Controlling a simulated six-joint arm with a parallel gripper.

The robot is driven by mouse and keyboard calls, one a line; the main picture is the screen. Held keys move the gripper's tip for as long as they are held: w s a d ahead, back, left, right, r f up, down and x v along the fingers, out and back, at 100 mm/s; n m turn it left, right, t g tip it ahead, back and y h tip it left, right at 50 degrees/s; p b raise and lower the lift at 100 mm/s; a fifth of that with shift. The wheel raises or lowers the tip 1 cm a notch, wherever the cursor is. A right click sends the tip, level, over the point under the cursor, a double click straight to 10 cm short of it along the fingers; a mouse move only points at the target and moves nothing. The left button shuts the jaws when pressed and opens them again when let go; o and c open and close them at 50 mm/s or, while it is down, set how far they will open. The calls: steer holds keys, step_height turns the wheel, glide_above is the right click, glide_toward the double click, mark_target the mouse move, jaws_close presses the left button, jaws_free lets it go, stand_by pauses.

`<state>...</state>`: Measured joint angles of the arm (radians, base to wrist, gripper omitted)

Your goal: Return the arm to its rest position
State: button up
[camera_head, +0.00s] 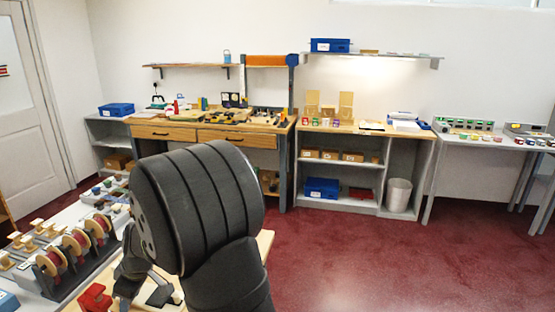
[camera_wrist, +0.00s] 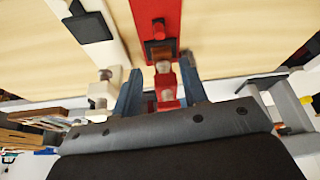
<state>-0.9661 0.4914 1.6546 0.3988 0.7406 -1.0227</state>
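My gripper (camera_wrist: 162,92) shows in the wrist view as two blue-grey fingers, spread apart. A red fixture with a metal knob (camera_wrist: 164,70) lies in line with the gap between them. A gap shows between the left finger and the red part; I cannot tell whether the right finger touches it. In the head view my dark arm fills the lower middle, and my gripper (camera_head: 128,284) is low at the left, partly hidden, beside the red fixture (camera_head: 95,298).
A white fixture (camera_wrist: 112,50) with a black pad stands beside the red one on a pale wooden board (camera_wrist: 240,40). A grey bench (camera_head: 75,212) with spools (camera_head: 75,242) is at the left. A workbench (camera_head: 160,133) and shelves stand at the back wall. Open red floor (camera_head: 380,260) is at the right.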

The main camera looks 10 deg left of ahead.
steer(key=x, duration=1.2)
steer(key=shift+f, duration=0.2)
steer(key=s+v, duration=0.1)
steer(key=v, duration=1.6)
steer(key=x, duration=1.1)
steer(key=w+x, duration=0.1)
steer(key=x, duration=0.5)
steer(key=shift+d+f, duration=0.1)
steer(key=shift+f, duration=0.05)
steer(key=d, duration=0.4)
steer(key=shift+r, duration=0.2)
steer(key=s+v, duration=0.1)
steer(key=v, duration=1.6)
steer(key=a+r+h, duration=0.1)
steer(key=a+h, duration=0.3)
steer(key=a, duration=0.3)
steer(key=shift+r, duration=0.25)
